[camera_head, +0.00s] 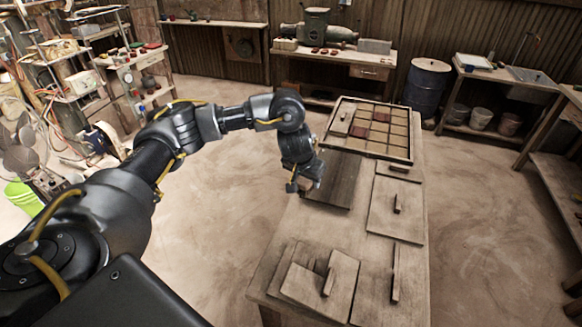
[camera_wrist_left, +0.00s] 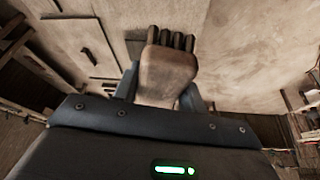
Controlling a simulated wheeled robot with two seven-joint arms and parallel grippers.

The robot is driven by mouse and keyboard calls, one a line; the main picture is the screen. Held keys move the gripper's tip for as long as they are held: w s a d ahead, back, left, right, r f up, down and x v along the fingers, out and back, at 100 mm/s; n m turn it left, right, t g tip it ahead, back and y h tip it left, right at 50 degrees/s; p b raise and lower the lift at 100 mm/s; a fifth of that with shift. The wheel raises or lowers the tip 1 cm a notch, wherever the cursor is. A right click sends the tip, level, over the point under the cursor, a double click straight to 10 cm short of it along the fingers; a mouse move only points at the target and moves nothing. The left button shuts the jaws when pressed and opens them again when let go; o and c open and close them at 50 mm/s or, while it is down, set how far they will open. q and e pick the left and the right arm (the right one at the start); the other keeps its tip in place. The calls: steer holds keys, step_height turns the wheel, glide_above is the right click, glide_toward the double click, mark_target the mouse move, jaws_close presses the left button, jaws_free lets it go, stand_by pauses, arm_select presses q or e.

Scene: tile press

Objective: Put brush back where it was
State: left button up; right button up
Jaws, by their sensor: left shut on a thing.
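The brush (camera_wrist_left: 168,70) has a pale wooden body and dark bristles, and it fills the middle of the left wrist view. My left gripper (camera_wrist_left: 168,98) is shut on its wooden body, with a finger on each side. In the head view my left gripper (camera_head: 304,184) is over the left edge of the wooden table (camera_head: 300,225), beside a dark board (camera_head: 337,181). The brush is small and hard to make out there. My right gripper is not in view.
A compartmented tray (camera_head: 393,133) with a few reddish tiles stands at the table's far end. Boards with upright handles (camera_head: 396,204) lie on the right side, and stacked boards (camera_head: 320,280) lie at the near end. Bare floor (camera_head: 220,215) lies left of the table.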

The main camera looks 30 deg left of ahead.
arm_select(q)
steer(key=s+d+r+m+h, duration=0.2)
steer(key=s+d+r+m, duration=0.3)
steer(key=d, duration=0.4)
steer(key=s+m+g+h, duration=0.1)
steer(key=s+m, duration=0.4)
steer(key=s, duration=0.2)
step_height(320, 180, down, 7)
steer(key=s+m+b, duration=0.1)
steer(key=s+b, duration=0.1)
steer(key=b, duration=0.6)
steer(key=shift+s+a+f+g+h, duration=0.2)
steer(key=shift+s+a+g+h, duration=0.1)
steer(key=shift+g+h, duration=0.1)
